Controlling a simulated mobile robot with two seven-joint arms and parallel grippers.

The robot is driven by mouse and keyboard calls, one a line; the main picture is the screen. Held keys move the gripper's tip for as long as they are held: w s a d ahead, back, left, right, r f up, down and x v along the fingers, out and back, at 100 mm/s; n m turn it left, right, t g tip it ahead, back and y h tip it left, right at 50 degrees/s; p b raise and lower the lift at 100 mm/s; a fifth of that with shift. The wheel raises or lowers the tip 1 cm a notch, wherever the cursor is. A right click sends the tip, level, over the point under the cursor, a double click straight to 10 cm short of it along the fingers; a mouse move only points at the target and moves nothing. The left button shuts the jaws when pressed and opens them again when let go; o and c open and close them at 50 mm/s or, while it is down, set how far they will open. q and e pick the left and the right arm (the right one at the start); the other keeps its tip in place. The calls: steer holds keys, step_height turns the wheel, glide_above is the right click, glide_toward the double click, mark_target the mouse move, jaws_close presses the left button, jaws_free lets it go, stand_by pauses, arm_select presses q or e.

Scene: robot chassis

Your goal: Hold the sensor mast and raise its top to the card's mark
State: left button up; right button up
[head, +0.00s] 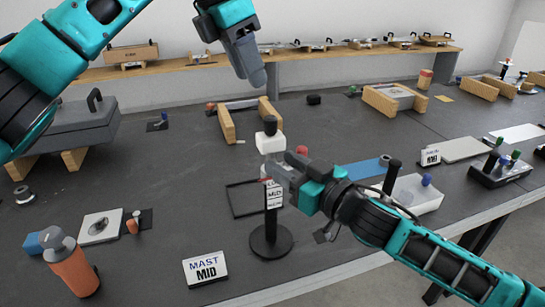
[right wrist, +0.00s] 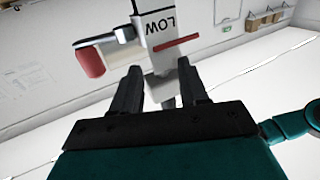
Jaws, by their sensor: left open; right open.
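The sensor mast stands upright on a round black base (head: 270,243). It has a white scale plate (head: 274,194), a white head (head: 270,142) and a dark cap (head: 270,125). A red knob (head: 302,150) shows beside the head. The card (head: 206,268) in front reads "MAST MID". My right gripper (head: 283,172) is open at the mast's upper part. In the right wrist view, the mast (right wrist: 160,60) shows between and beyond its fingers, with "LOW" upside down and a red pointer (right wrist: 176,43). My left gripper (head: 258,78) is open above and behind the mast, apart from it.
An orange bottle (head: 72,268) stands at the front left, near a white plate (head: 100,227). Wooden blocks (head: 227,124) lie behind the mast. A white box with a black handle (head: 415,192) is right of it.

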mark_target(273, 158)
steer(key=shift+x, duration=2.25)
jaws_close()
